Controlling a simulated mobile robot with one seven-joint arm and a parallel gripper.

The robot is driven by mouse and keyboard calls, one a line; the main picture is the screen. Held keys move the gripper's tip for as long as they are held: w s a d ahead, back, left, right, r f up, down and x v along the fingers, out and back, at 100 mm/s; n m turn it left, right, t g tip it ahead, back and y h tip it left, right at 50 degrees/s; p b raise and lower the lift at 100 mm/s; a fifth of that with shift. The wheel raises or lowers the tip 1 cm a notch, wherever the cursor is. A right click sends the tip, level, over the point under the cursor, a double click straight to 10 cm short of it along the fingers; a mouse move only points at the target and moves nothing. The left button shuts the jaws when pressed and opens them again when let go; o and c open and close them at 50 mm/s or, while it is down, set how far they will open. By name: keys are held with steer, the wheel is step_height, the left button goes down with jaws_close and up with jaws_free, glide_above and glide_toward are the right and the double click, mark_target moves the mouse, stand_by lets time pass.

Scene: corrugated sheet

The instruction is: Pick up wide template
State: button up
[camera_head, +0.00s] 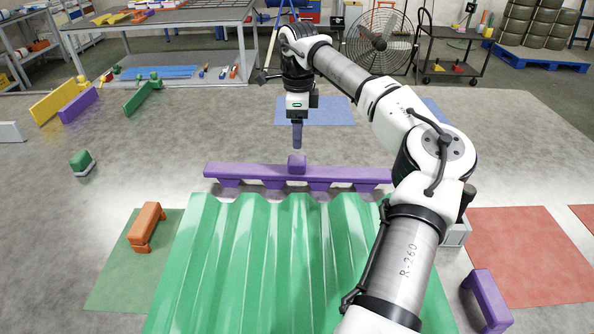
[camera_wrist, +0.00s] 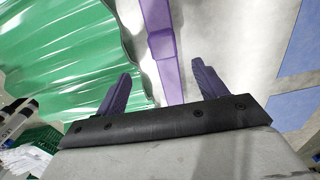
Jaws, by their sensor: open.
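The wide template looks to be the long purple bar (camera_head: 240,171) with teeth along its lower edge and a small block standing up at its middle. It lies along the far edge of the green corrugated sheet (camera_head: 270,255). My gripper (camera_head: 297,146) is above that raised block, pointing down, with a small gap between them. In the wrist view the purple bar (camera_wrist: 165,48) runs away between the two spread purple fingers of my gripper (camera_wrist: 162,72), and nothing is held. The bar's right end is hidden behind my arm in the head view.
An orange block (camera_head: 146,226) lies on a green mat (camera_head: 115,275) at left. A purple piece (camera_head: 487,300) stands at right beside a red mat (camera_head: 530,250). A green-topped piece (camera_head: 82,162) lies far left. Floor around the bar's left end is clear.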

mark_target(297, 159)
step_height(297, 159, down, 6)
steer(key=shift+r+p, duration=0.2)
steer(key=shift+p, duration=0.15)
steer(key=shift+w+a+f+p, duration=0.15)
steer(key=shift+f+p, duration=0.3)
steer(key=shift+f, duration=0.95)
steer(key=shift+w+f+p, duration=0.15)
steer(key=shift+f+p, duration=0.25)
steer(key=shift+f, duration=1)
steer(key=c, duration=1.2)
